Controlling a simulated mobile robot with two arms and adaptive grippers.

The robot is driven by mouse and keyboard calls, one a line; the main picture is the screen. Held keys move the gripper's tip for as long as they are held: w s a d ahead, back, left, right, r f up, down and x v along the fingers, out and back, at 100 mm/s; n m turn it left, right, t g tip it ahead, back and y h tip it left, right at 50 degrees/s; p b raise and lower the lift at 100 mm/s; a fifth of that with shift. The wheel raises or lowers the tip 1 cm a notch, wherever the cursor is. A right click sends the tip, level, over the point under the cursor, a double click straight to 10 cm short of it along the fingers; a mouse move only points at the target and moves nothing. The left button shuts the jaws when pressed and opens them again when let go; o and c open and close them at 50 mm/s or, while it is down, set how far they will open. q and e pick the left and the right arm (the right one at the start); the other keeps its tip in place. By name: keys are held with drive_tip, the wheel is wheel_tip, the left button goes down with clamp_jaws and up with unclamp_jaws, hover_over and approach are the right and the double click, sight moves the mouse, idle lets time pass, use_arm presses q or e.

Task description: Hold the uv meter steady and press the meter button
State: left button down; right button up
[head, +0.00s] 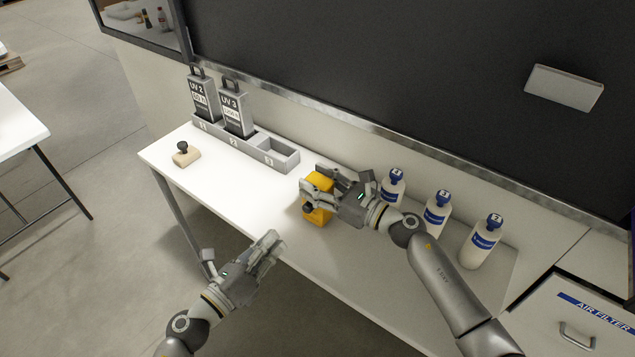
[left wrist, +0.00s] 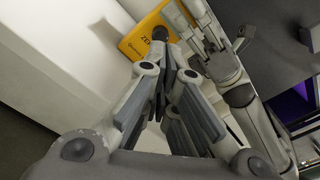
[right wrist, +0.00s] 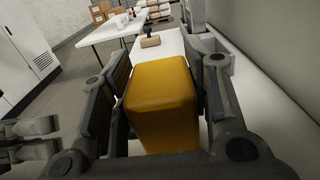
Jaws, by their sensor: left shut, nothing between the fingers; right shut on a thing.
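The yellow UV meter (head: 318,213) is upright at the front part of the white table, with a dark round button on its front side. My right gripper (head: 318,190) is shut on its sides; the right wrist view shows the yellow body (right wrist: 163,100) between the fingers. My left gripper (head: 272,245) is shut and empty, apart from the meter, in front of the table edge and lower left of it. In the left wrist view the meter's face (left wrist: 140,42) with dark lettering and the dark button (left wrist: 160,33) shows beyond the left fingertips.
A grey rack (head: 262,150) at the back holds two units marked UV 2 (head: 203,98) and UV 3 (head: 236,110); its right slot is empty. A stamp (head: 186,155) lies at the left. Three white bottles (head: 436,214) with blue labels stand right of the meter.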

sight(308, 207)
idle(0.6)
use_arm(q)
drive_tip(key=shift+s+a+r+n+t+y, duration=0.15)
drive_tip(key=shift+s+a+n+t+y, duration=0.2)
drive_tip(key=shift+n+y, duration=1.75)
drive_tip(key=shift+s+r+n+t+y, duration=0.15)
drive_tip(key=shift+n+t+y, duration=0.3)
drive_tip(key=shift+n+y, duration=1.65)
drive_tip(key=shift+s+a+r+n+t+y, duration=0.2)
drive_tip(key=shift+n+t+y, duration=0.2)
drive_tip(key=shift+n+y, duration=1.65)
drive_tip(key=shift+m+y, duration=0.55)
drive_tip(key=shift+w+d, duration=0.85)
drive_tip(key=shift+w, duration=0.35)
drive_tip(key=shift+w+d, duration=0.9)
drive_tip(key=shift+w, duration=0.3)
drive_tip(key=shift+w+d, duration=0.85)
drive_tip(key=shift+w, duration=0.35)
drive_tip(key=shift+w+d, duration=0.25)
drive_tip(key=shift+w, duration=0.1)
